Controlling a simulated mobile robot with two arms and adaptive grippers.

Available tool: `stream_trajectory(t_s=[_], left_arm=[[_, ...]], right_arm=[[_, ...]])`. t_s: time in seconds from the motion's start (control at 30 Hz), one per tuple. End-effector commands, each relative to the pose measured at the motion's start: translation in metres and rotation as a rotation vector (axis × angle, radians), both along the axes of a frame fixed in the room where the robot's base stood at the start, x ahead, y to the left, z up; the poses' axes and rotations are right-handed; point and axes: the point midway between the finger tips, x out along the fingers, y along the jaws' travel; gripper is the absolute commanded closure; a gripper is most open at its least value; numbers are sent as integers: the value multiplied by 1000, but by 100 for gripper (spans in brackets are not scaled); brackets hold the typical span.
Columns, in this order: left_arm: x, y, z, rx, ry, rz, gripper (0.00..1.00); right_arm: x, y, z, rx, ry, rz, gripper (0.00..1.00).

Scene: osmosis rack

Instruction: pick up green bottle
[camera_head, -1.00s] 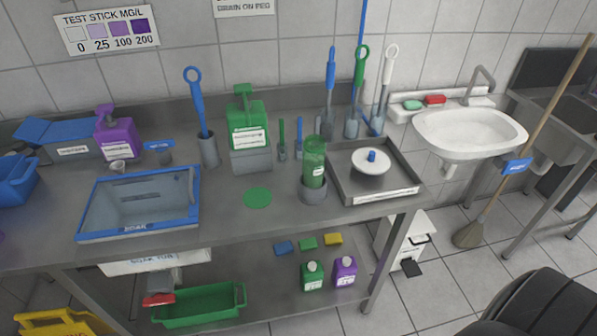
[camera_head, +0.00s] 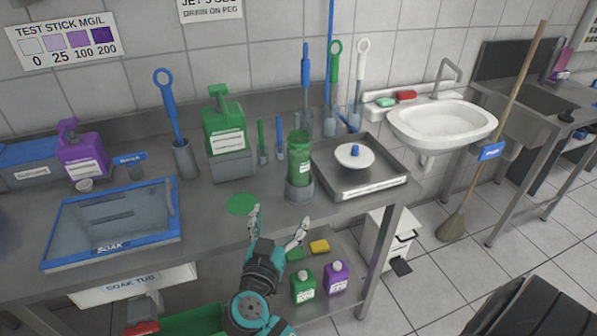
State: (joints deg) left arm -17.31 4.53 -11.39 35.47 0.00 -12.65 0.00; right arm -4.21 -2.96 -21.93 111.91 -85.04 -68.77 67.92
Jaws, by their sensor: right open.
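A green bottle (camera_head: 299,160) stands upright in a grey round holder (camera_head: 299,190) near the front edge of the steel table. A green pump jug (camera_head: 224,125) stands in a grey box behind and left of it. A small green bottle (camera_head: 303,287) with a pale cap stands on the lower shelf. My right gripper (camera_head: 278,220) is open and empty at the table's front edge. It points up, below and left of the green bottle in the picture, apart from it. My left gripper is not in view.
A flat green disc (camera_head: 242,204) lies on the table left of the holder. A steel tray (camera_head: 343,190) with a white lid stands right of it. Thin brushes stand behind. The blue-rimmed soak tub (camera_head: 172,207) is at left. A purple bottle (camera_head: 335,277) stands on the lower shelf.

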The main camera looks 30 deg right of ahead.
Motion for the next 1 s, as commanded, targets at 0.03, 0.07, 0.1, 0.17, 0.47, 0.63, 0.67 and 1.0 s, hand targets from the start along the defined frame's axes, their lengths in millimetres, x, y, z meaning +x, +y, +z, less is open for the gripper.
stream_trajectory(t_s=[0.03, 0.07, 0.1, 0.17, 0.47, 0.63, 0.67, 1.0], left_arm=[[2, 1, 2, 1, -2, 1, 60], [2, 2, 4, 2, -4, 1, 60], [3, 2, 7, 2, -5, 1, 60], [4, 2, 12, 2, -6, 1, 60], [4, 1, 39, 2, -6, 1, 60], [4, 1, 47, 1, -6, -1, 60], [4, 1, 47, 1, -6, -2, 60], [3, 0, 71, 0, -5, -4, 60]], right_arm=[[3, -1, 6, -6, -22, -2, 16], [5, -2, 9, -9, -29, -3, 16], [9, -6, 11, -12, -34, -3, 16], [16, -14, 13, -14, -36, -3, 16], [61, -62, 13, -15, -32, -3, 16], [79, -81, 10, -12, -31, -3, 16], [81, -83, 10, -12, -30, -2, 16], [102, -109, 13, -14, -29, -4, 16]])
